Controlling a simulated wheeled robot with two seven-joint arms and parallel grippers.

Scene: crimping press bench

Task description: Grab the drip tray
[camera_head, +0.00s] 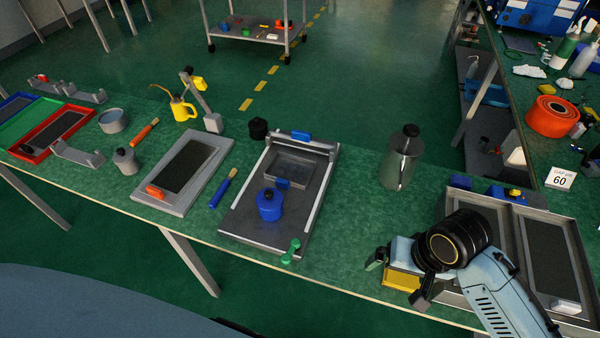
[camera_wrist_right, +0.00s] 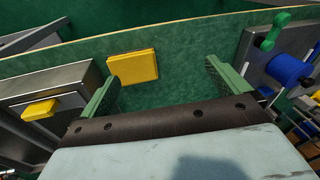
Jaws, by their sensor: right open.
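No thing is plainly marked as the drip tray. Nearest my right gripper is a grey metal tray-like unit (camera_head: 451,297) with dark wells, at the right of the bench. In the right wrist view its side (camera_wrist_right: 78,82) shows at the left, with a yellow tab (camera_wrist_right: 38,109) on it. My right gripper (camera_head: 400,279) is low over the bench's front part, left of this unit. Its green fingers (camera_wrist_right: 163,86) are apart with nothing held. A flat yellow block (camera_wrist_right: 133,67) lies on the bench beyond the fingertips, between them in the picture. My left gripper is out of view.
A press-like fixture (camera_head: 239,222) with a blue knob (camera_head: 269,204) and green handle (camera_head: 291,251) stands left of the gripper. A metal canister (camera_head: 399,165) stands behind. A grey framed tray (camera_head: 207,187) lies further left. Bench between fixture and gripper is mostly clear.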

